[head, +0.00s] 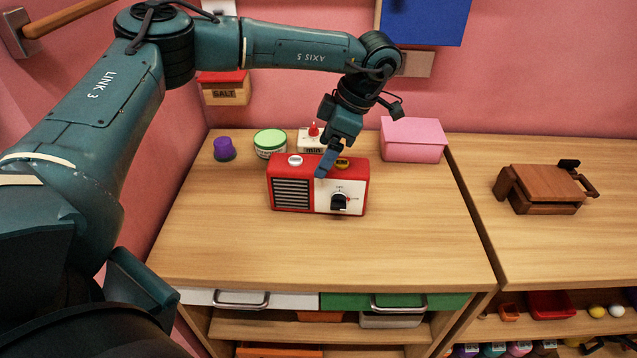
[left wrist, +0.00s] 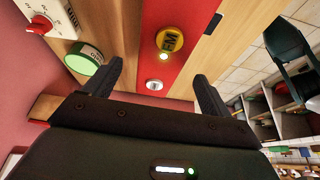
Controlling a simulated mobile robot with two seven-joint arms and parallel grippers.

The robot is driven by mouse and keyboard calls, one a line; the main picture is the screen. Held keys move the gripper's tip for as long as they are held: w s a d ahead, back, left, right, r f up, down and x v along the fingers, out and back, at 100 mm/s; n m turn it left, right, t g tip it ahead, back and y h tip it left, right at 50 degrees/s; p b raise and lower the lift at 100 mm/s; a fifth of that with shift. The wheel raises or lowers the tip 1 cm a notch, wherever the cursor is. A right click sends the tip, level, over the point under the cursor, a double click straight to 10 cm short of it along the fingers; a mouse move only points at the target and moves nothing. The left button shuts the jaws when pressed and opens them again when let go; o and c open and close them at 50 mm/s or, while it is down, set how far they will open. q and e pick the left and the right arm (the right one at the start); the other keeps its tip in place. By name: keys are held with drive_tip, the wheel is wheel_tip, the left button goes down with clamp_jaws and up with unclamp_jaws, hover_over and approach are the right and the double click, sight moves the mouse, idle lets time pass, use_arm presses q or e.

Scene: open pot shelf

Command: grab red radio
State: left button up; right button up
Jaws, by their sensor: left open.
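The red radio (head: 291,193) stands upright on the wooden counter, with a dark grille on the left, a white panel with a black knob on the right, and a white and a yellow button on top. My left gripper (head: 322,172) is over the radio's top, pointing down, and hides part of its upper edge. In the left wrist view the radio's red top (left wrist: 181,14) with its yellow button lies beyond and between the two open, empty fingers (left wrist: 153,88). I cannot tell whether a finger touches it. My right gripper is in neither view.
Behind the radio stand a purple cup (head: 224,149), a green-lidded round tin (head: 270,143), a white timer (head: 309,145) with a red knob, and a pink box (head: 412,139). A brown wooden object (head: 543,189) lies on the right counter. The counter front (head: 330,255) is clear.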

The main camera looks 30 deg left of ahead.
sight(318, 185)
use_arm(q)
drive_tip(key=x, duration=0.5)
drive_tip(key=shift+d+p, duration=0.15)
drive_tip(key=shift+p, duration=0.25)
drive_tip(key=shift+c, duration=0.4)
drive_tip(key=c, duration=1.3)
drive_tip(key=shift+w, duration=0.1)
drive_tip(key=shift+c, duration=0.9)
drive_tip(key=shift+r, duration=0.15)
